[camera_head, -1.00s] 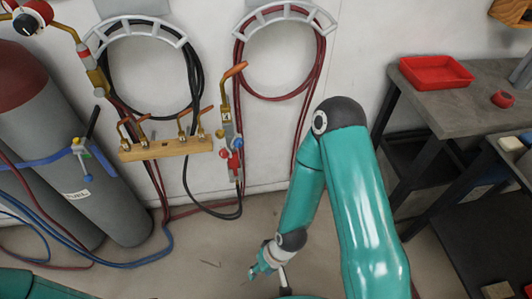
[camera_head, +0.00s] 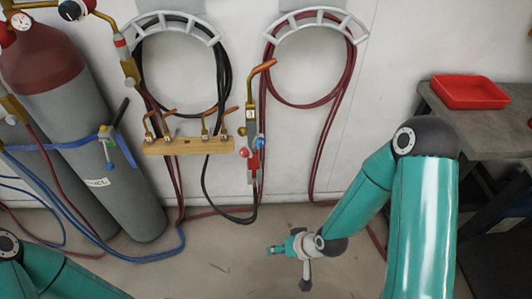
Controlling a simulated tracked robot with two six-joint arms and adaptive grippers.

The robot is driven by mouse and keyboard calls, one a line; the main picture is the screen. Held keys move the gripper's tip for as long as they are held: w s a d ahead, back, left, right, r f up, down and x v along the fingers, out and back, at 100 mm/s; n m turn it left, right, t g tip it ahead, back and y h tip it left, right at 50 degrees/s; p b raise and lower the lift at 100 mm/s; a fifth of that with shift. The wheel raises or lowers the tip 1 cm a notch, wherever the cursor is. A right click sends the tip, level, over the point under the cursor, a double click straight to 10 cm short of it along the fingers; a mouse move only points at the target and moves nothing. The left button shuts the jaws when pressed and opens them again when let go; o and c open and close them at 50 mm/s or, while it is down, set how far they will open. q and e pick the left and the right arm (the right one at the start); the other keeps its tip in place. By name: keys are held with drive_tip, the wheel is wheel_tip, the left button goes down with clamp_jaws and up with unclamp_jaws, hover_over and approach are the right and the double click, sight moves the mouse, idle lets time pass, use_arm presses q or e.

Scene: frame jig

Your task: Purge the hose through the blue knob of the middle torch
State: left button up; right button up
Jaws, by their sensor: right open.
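A torch (camera_head: 252,121) hangs upright on the wall right of the wooden rack, its copper tip bent up to the right. Its blue knob (camera_head: 260,142) is on the right near the bottom, and a red knob (camera_head: 244,152) is on the left. I cannot tell from this view whether it is the middle torch. My right gripper (camera_head: 279,249) is open and empty, low over the floor, below and slightly right of the torch and well apart from it. My left arm shows only at the lower left corner; its gripper is out of view.
A wooden rack (camera_head: 188,148) holds several copper-tipped pieces. Black and dark red hoses (camera_head: 351,65) hang in coils on wall hangers. Grey cylinders (camera_head: 72,112) with a blue strap stand at left. A red tray (camera_head: 467,92) sits on the right bench. Floor between is mostly clear.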

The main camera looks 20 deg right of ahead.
sight(263, 144)
drive_tip(key=w+d+r+n+t+b, duration=0.1)
drive_tip(key=w+d+r+t+b, duration=0.65)
drive_tip(key=w+r, duration=0.3)
drive_tip(key=s+d+r+n+t+y+b, duration=0.15)
drive_tip(key=s+r+n+b, duration=0.25)
drive_tip(key=r, duration=0.4)
drive_tip(key=s+r+n+t+y+b, duration=0.2)
drive_tip(key=s+r+n+y+b, duration=0.15)
drive_tip(key=r, duration=0.35)
use_arm(q)
wheel_tip(263, 144, down, 19)
drive_tip(key=b, duration=0.2)
drive_tip(key=shift+f+b, duration=0.2)
drive_tip(key=shift+b, duration=0.1)
use_arm(e)
drive_tip(key=shift+m, duration=0.25)
drive_tip(key=x, duration=1.6)
drive_tip(key=shift+w+d+r, duration=0.1)
drive_tip(key=shift+d+r, duration=0.05)
drive_tip(key=shift+r, duration=0.05)
drive_tip(key=shift+c, duration=0.2)
clamp_jaws()
